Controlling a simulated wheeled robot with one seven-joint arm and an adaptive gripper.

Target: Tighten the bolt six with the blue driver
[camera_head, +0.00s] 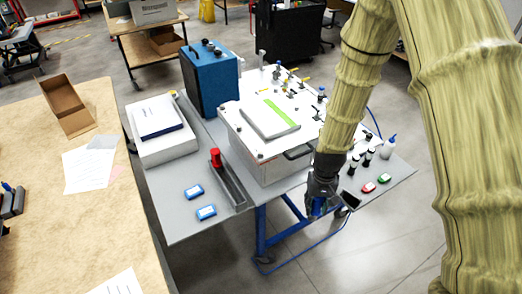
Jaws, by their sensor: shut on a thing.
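My gripper (321,206) points down at the front edge of the grey table, just in front of the white analyser box (262,165). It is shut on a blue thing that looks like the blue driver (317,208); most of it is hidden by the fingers. The analyser's white top carries several small dark and blue fittings at the back right and a pad with a green stripe. I cannot tell which small mark on it is bolt six. My gripper is apart from the analyser's top.
A long grey holder (228,184) with a red-handled tool (215,157) stands left of the analyser. A blue box (210,78) stands behind. Small bottles and a white pump bottle (388,147) are at the right.

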